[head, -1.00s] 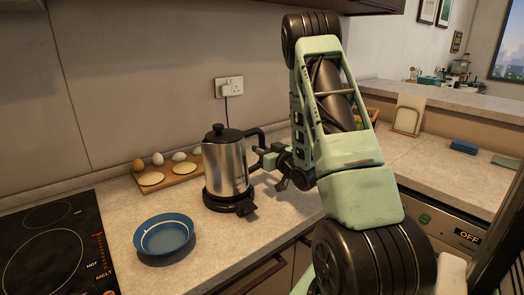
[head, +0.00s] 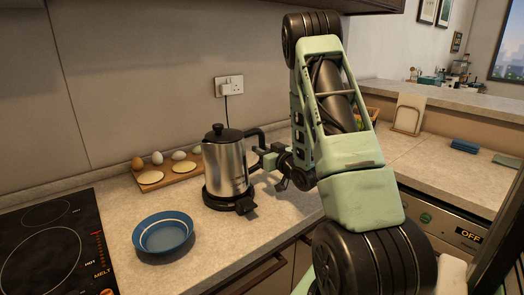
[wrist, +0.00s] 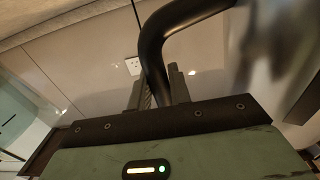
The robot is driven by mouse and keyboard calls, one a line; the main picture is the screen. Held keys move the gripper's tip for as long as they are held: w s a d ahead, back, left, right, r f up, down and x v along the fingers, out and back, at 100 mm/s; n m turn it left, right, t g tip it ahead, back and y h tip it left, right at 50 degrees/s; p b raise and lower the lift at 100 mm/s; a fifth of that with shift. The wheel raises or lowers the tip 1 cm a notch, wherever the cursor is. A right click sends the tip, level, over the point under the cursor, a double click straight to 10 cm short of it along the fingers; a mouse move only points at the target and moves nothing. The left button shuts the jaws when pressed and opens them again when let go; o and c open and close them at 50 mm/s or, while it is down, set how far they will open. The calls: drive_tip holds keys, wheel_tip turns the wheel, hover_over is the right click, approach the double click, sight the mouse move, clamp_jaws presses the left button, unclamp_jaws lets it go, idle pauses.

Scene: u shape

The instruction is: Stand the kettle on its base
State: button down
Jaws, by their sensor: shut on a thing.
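The steel kettle (head: 226,166) with a black lid and black handle stands upright on its black base (head: 222,202) on the counter. It looks seated on the base, though the contact is partly hard to see. My gripper (head: 268,159) is to the right of the kettle, at its handle. In the wrist view my gripper's fingers (wrist: 160,90) are on either side of the black handle (wrist: 155,45), shut on it. The kettle's shiny body is blurred at the right of the wrist view.
A blue bowl (head: 164,235) stands left of the base. A wooden board (head: 171,174) with eggs and pale round pieces lies behind it. The black hob (head: 52,250) is at the left. A socket (head: 229,85) is on the wall. Bare counter lies in front of the base.

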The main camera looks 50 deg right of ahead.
drive_tip(key=shift+f, duration=0.25)
drive_tip(key=c, duration=1.6)
unclamp_jaws()
drive_tip(key=shift+o, duration=0.2)
drive_tip(key=shift+s+f, duration=0.1)
drive_tip(key=v, duration=0.8)
drive_tip(key=shift+s, duration=0.25)
drive_tip(key=p+v, duration=0.1)
drive_tip(key=p, duration=0.3)
drive_tip(key=shift+s+a, duration=0.1)
drive_tip(key=shift+s, duration=0.2)
